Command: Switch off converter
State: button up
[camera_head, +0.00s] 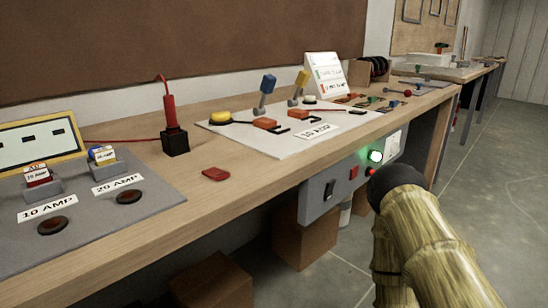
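The converter appears to be the grey box (313,201) mounted under the front edge of the wooden workbench. Its front has a black rocker switch (329,190) and a red square button (353,172). A green light (375,155) glows on it, with a small red part (372,170) just below. A pale plate (393,146) is at its right end. The rocker's position is too small to tell. My arm, with a brown wood-like surface and a dark rounded part, reaches up from the bottom right and overlaps the box's right end. My gripper's fingers cannot be seen.
The workbench (240,182) carries a white board (220,125) with blue and yellow levers, a black block (174,140) with a red plug, and a grey panel (95,222) labelled 10 AMP and 20 AMP. Cardboard boxes (305,240) stand below. Open floor (500,200) lies right.

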aim_at(330, 185)
jog(key=k, duration=1.35)
jog(key=z, duration=0.25)
jog(key=i, duration=0.9)
jog(key=z, duration=0.05)
